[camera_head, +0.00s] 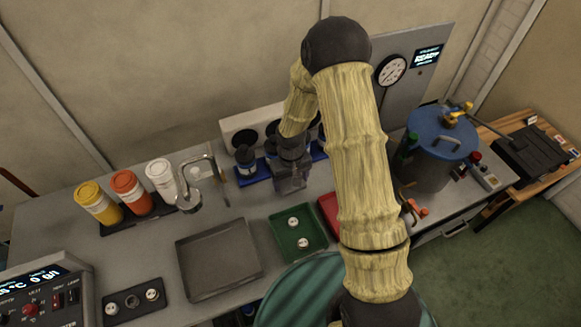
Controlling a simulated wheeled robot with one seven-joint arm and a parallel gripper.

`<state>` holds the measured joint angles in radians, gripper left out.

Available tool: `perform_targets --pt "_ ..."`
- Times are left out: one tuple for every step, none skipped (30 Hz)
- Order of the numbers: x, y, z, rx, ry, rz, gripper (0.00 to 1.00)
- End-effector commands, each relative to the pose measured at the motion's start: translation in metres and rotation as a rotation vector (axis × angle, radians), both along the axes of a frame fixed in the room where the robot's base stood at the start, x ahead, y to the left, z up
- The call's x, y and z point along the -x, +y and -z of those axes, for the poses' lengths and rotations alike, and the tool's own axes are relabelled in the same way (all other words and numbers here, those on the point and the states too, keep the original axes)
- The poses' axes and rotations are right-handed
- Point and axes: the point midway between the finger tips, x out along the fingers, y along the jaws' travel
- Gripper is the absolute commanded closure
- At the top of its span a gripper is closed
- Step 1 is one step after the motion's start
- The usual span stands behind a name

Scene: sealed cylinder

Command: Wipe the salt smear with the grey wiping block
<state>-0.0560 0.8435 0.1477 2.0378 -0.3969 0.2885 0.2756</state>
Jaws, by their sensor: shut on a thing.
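My gripper (291,182) is at the back middle of the bench, pointing down in front of a white panel with round black openings. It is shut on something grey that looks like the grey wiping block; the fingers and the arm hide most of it. I cannot tell whether it touches the bench top. I cannot make out the salt smear in this view; it may be hidden behind my arm or too faint to see.
A blue rack (250,178) stands beside the gripper. In front are an empty grey tray (218,262), a green tray (282,243) and a partly hidden red tray (328,206). Yellow (97,203), orange and white canisters stand left, a blue-lidded cylinder (440,135) right.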

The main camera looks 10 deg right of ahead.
Motion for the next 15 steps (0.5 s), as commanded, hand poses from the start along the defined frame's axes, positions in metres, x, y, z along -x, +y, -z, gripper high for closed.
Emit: perform_targets --pt "0.000 0.000 -0.009 0.000 -0.001 0.000 0.45" --pt "0.000 0.000 -0.012 0.000 -0.001 0.000 0.45" --pt "0.000 0.000 -0.015 -0.001 -0.002 0.000 0.45" --pt "0.000 0.000 -0.018 -0.001 -0.002 0.000 0.45" --pt "0.000 0.000 -0.021 -0.001 -0.002 0.000 0.45" --pt "-0.001 0.000 -0.024 -0.001 -0.002 0.000 0.45" --pt "-0.001 0.000 -0.027 -0.001 -0.002 0.000 0.45" --pt "-0.001 0.000 -0.030 -0.001 -0.002 0.000 0.45" --pt "-0.001 0.000 -0.033 -0.001 -0.002 0.000 0.45" --pt "-0.001 0.000 -0.036 -0.001 -0.002 0.000 0.45" --pt "-0.001 0.000 -0.038 -0.001 -0.002 0.000 0.45" --pt "-0.001 0.000 -0.041 -0.001 -0.002 0.000 0.45" --pt "-0.001 0.000 -0.043 -0.001 -0.002 0.000 0.45" --pt "0.000 0.000 -0.045 -0.001 -0.002 0.000 0.45" --pt "0.000 0.000 -0.047 -0.001 -0.002 0.000 0.45"
